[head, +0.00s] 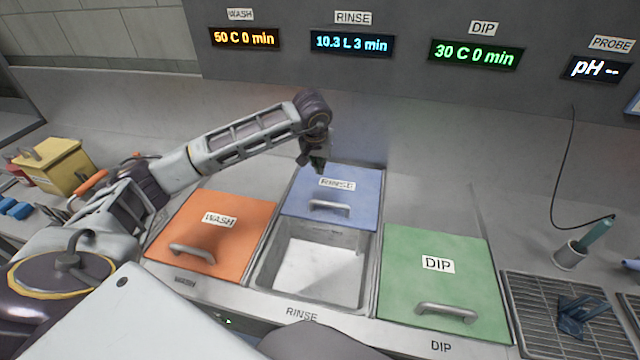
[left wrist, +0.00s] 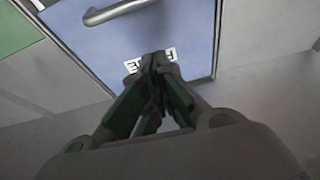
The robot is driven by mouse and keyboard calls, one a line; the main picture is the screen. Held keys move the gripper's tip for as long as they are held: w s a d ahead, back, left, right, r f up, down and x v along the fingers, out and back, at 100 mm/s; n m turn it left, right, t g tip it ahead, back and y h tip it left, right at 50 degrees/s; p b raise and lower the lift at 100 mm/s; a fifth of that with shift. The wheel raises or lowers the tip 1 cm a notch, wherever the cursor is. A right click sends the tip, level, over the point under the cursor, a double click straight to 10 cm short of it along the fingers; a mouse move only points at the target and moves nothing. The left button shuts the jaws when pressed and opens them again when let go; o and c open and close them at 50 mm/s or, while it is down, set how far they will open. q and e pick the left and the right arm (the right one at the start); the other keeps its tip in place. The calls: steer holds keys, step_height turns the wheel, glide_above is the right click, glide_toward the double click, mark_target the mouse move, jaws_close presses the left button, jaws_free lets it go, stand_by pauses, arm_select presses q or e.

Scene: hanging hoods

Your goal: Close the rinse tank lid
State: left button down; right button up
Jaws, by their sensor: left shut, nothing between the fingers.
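The blue rinse lid (head: 352,207) lies flat, slid back, over the rear part of the rinse tank (head: 318,268). The front part of the tank is uncovered and shows a pale inside. The lid has a metal handle (head: 330,205) near its front edge and a RINSE label near its back edge. My left gripper (head: 317,166) is shut and empty, above the back edge of the lid by the label. In the left wrist view the shut fingers (left wrist: 156,62) overlap the label on the blue lid (left wrist: 190,30); I cannot tell whether they touch it. My right gripper is not in view.
The orange wash lid (head: 217,235) and the green dip lid (head: 440,275) sit closed on either side. A wire rack (head: 540,315) with a dark blue item stands at the right, near a probe (head: 590,240) in a holder. A yellow box (head: 58,165) stands at the left.

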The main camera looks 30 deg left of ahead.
arm_select(q)
steer(key=shift+s+r, duration=0.1)
steer(key=shift+r, duration=0.05)
steer(key=shift+p+x, duration=0.9)
steer(key=shift+x, duration=4.15)
steer(key=shift+s+d+f+p, duration=0.15)
steer(key=shift+s+p, duration=0.1)
steer(key=shift+s, duration=0.3)
steer(key=shift+s+d+f+p, duration=0.1)
steer(key=shift+s+d+p, duration=0.1)
steer(key=shift+s, duration=0.35)
steer(key=shift+s+d+f+p, duration=0.15)
steer(key=shift+s+p, duration=0.1)
steer(key=shift+s, duration=0.45)
steer(key=shift+s+f, duration=0.1)
